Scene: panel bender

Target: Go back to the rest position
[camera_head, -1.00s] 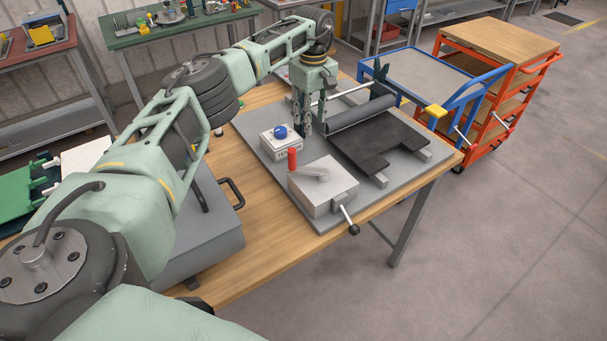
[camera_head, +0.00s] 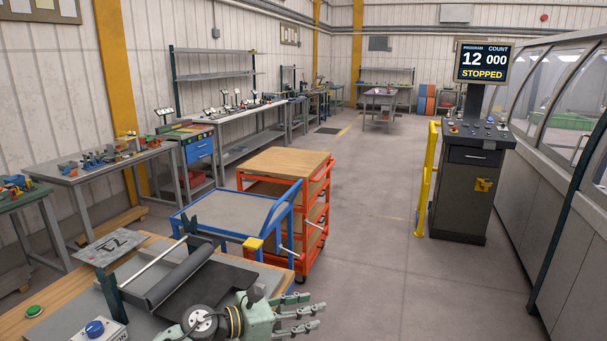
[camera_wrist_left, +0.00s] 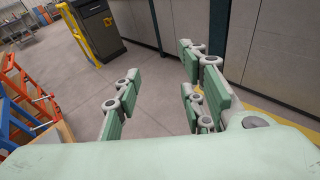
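My left gripper (camera_head: 300,314) is at the bottom of the head view, at the right end of the wooden workbench (camera_head: 55,300). Its fingers point to the right, are spread apart and hold nothing. In the left wrist view the gripper (camera_wrist_left: 155,100) shows separated green finger pads with only floor and grey panels beyond. The dark roller device (camera_head: 180,275) on the bench lies just behind and left of the gripper. My right gripper is in neither view.
A blue cart (camera_head: 240,212) and an orange cart with a wooden top (camera_head: 285,163) stand beyond the bench. A control console (camera_head: 465,185) with a "STOPPED" screen (camera_head: 484,62) and a yellow post (camera_head: 427,180) stand right. The floor (camera_head: 380,270) between is clear.

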